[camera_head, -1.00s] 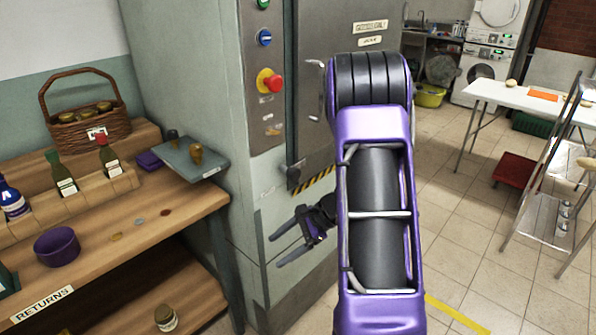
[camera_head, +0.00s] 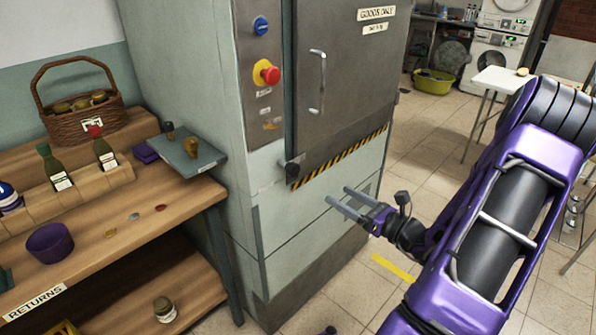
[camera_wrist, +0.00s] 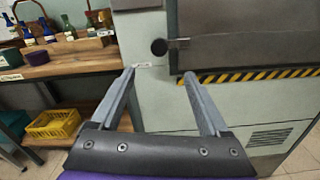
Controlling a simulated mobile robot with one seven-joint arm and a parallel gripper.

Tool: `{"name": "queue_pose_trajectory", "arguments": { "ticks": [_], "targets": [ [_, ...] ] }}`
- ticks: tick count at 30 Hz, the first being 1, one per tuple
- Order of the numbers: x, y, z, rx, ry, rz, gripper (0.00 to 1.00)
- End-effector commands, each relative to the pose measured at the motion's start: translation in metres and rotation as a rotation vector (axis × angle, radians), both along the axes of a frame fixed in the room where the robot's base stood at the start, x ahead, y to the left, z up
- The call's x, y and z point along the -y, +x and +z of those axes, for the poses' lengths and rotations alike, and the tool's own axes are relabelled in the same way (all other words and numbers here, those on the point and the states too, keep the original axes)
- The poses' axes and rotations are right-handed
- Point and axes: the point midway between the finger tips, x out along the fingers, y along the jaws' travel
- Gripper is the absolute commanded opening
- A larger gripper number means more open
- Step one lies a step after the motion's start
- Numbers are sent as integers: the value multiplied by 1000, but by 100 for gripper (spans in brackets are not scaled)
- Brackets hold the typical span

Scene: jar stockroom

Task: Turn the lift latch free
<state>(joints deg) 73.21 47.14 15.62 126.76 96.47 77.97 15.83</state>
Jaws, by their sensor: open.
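The lift is a tall pale grey-green cabinet with a dark grey door (camera_head: 350,90) marked GOODS ONLY. The latch (camera_head: 292,171) is a dark knob at the door's lower left corner, above the striped edge. In the wrist view the latch (camera_wrist: 160,46) shows as a round dark knob with a short bar pointing right onto the door. My gripper (camera_head: 337,199) is open and empty, in front of the cabinet, below and to the right of the latch. In the wrist view my gripper's fingers (camera_wrist: 158,74) stand apart below the latch, not touching it.
A red emergency button (camera_head: 270,75) and a blue button (camera_head: 261,26) sit on the panel left of the door. A vertical door handle (camera_head: 318,82) is above the latch. A wooden shelf (camera_head: 140,238) with bottles and a basket (camera_head: 84,118) stands left.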

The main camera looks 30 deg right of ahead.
Motion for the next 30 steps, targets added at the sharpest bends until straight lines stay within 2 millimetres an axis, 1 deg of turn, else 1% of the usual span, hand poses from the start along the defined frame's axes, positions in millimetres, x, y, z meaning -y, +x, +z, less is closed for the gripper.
{"name": "queue_pose_trajectory", "arguments": {
  "ticks": [1, 12, 18, 21, 24, 30],
  "targets": [
    [-5, 9, 0, 1, -1, 6, 79],
    [-33, 85, -1, 0, -2, 7, 79],
    [-46, 122, -1, -1, -1, 5, 79],
    [-50, 134, -1, -1, -4, 4, 79],
    [-53, 143, -1, -2, -2, 4, 79],
    [-55, 148, 0, -2, -2, 3, 79]
  ]
}}
